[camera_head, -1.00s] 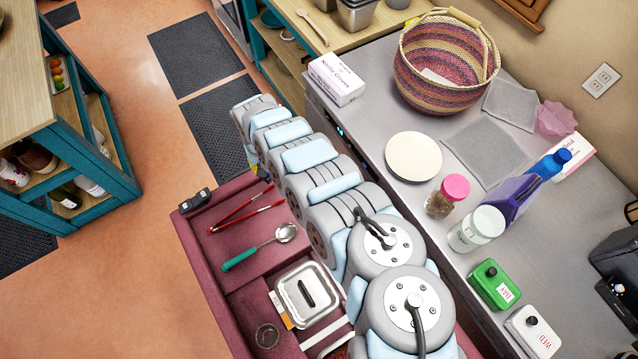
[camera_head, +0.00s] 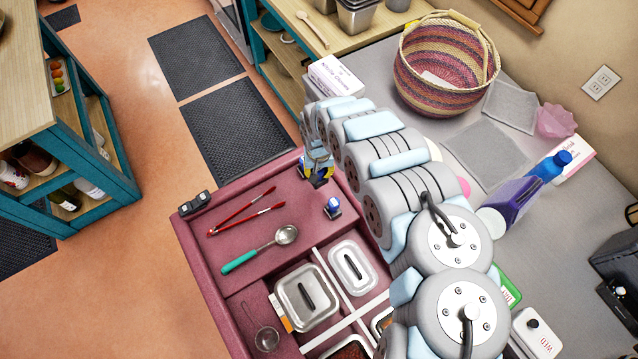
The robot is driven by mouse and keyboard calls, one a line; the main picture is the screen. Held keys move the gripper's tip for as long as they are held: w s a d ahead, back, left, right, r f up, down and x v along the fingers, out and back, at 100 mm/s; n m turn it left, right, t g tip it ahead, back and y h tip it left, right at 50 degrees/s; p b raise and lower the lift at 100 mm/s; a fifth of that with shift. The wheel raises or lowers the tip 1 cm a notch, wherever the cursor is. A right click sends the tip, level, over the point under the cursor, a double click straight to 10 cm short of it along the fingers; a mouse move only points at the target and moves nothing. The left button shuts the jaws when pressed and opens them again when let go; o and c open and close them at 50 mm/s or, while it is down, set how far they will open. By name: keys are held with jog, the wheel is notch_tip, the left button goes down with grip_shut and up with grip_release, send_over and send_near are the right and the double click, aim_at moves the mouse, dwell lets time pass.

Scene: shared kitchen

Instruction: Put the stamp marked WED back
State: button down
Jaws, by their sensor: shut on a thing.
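A white box with the red letters WED (camera_head: 538,335) and a black knob on top stands on the grey counter at the lower right. My gripper (camera_head: 316,180) is over the back right edge of the maroon unit. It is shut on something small. The arm and the distance hide what that is, and I can read no marking on it. A small blue-and-white item (camera_head: 332,208) stands upright on the maroon top, just in front of my gripper. I cannot tell what it is. A green box (camera_head: 509,288) is behind the WED box, mostly hidden by my arm.
Red tongs (camera_head: 243,211) and a green-handled ladle (camera_head: 260,250) lie on the maroon top. Lidded pans (camera_head: 307,299) sit in the wells in front. My arm hides part of the counter.

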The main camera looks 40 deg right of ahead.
aim_at(319, 181)
jog(key=shift+w+f, duration=0.1)
jog(key=shift+f, duration=2.05)
jog(key=shift+f, duration=0.1)
jog(key=shift+f, duration=1.15)
jog(key=shift+d+f, duration=0.1)
jog(key=shift+f, duration=0.4)
jog(key=shift+f, duration=0.15)
jog(key=c, duration=0.8)
grip_release()
